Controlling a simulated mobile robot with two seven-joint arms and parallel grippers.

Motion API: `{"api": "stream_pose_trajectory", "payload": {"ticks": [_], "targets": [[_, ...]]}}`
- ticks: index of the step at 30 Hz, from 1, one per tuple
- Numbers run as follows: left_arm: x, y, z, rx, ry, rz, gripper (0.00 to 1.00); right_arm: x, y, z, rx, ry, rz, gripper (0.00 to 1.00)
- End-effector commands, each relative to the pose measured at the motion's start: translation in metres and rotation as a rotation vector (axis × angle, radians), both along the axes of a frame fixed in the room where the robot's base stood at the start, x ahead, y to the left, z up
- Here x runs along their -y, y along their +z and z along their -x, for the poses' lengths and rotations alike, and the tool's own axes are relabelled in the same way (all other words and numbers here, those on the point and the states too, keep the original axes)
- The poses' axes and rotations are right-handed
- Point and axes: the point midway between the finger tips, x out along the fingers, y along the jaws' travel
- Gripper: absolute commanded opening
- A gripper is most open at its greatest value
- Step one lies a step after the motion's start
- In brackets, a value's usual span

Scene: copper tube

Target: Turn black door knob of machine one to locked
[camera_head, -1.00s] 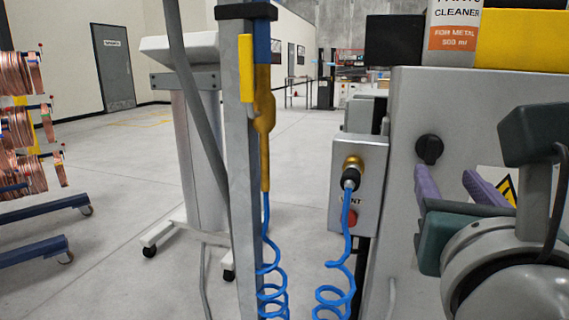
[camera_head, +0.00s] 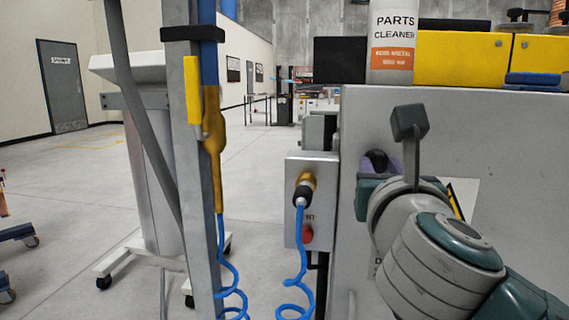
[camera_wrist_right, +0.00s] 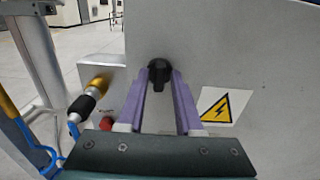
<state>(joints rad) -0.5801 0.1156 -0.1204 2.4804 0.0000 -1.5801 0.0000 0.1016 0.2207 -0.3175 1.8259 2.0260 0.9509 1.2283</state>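The black door knob (camera_wrist_right: 159,73) sits on the grey front panel of the machine (camera_wrist_right: 230,50), its grip pointing about straight down in the right wrist view. My right gripper (camera_wrist_right: 162,80) is open, with one purple finger on each side of the knob. A narrow gap shows between the fingers and the knob's grip, and I cannot tell whether either finger touches it. In the head view the knob (camera_head: 377,157) is partly hidden by my right gripper (camera_head: 379,165) and wrist. My left gripper is not in view.
Left of the knob is a grey box (camera_head: 293,235) with a brass fitting, a red button (camera_head: 307,233) and a coiled blue hose (camera_head: 303,255). A metal post (camera_head: 195,150) stands further left. A parts cleaner can (camera_head: 393,40) and yellow cases (camera_head: 460,60) sit on top.

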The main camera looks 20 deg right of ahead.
Motion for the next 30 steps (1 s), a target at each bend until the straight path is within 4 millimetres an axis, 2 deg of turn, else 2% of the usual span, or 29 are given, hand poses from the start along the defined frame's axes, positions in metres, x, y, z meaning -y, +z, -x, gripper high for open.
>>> {"api": "stream_pose_trajectory", "payload": {"ticks": [1,6,9,22,30], "targets": [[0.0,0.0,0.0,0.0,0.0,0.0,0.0,0.0,0.0,0.0,0.0,0.0,0.0,0.27],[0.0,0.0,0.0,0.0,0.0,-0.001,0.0,0.0,0.0,0.0,0.0,0.0,0.0,0.08],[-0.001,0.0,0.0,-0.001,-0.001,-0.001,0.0,0.0,0.0,0.0,0.0,0.0,0.0,0.0],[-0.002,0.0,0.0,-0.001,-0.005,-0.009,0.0,0.0,0.0,0.0,-0.002,0.0,0.003,0.0],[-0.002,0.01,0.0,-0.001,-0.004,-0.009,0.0,-0.001,0.002,0.0,-0.04,0.0,0.061,0.0]]}}
